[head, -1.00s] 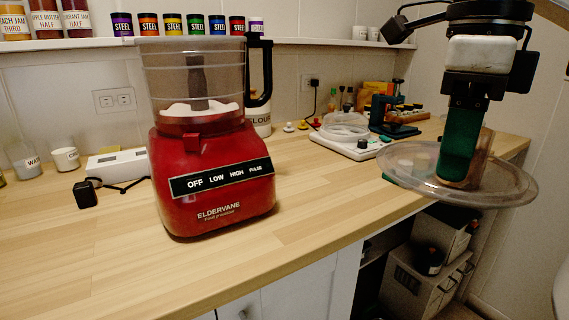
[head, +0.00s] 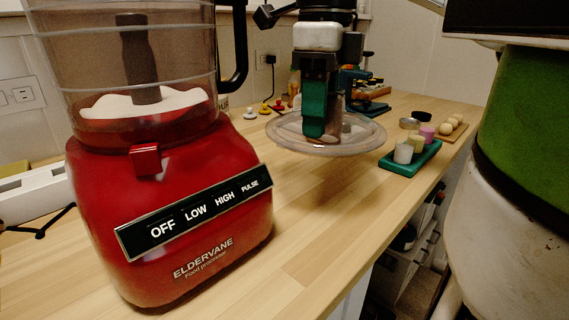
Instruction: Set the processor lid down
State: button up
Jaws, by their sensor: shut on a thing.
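The clear round processor lid (head: 358,136) is in the middle of the head view, level and above the counter. My gripper (head: 322,128) points down and is shut on the lid's upright part near its centre; its fingers hide most of that part. Whether the lid's underside touches the counter is hard to tell, but a gap seems to show below it. The red food processor (head: 180,200) stands at the left, its clear bowl (head: 60,65) open at the top edge of the frame, with white powder inside.
A green tray (head: 412,160) with several small candles stands right of the lid, near the counter's edge. A wooden board (head: 455,133) with pale balls lies beyond it. The wooden counter (head: 320,200) is bare in front of the lid.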

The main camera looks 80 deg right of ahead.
aim_at(288, 125)
jog(key=w+d+f, duration=0.1)
jog(key=f, duration=0.1)
jog(key=w+d+f+b, duration=0.1)
jog(key=w+f, duration=0.1)
jog(key=w+d+f+b, duration=0.1)
jog(key=w+f, duration=0.1)
jog(key=shift+w+d+f, duration=0.1)
jog(key=shift+d+f, duration=0.05)
jog(key=shift+d, duration=0.1)
jog(key=shift+w+d+f+b, duration=0.15)
jog(key=shift+f+b, duration=0.35)
jog(key=shift+f, duration=1.25)
jog(key=shift+f, duration=0.2)
jog(key=o, duration=1.2)
notch_tip(288, 125, up, 12)
jog(key=p, duration=0.3)
jog(key=shift+r+p, duration=0.2)
jog(key=shift+p, duration=0.1)
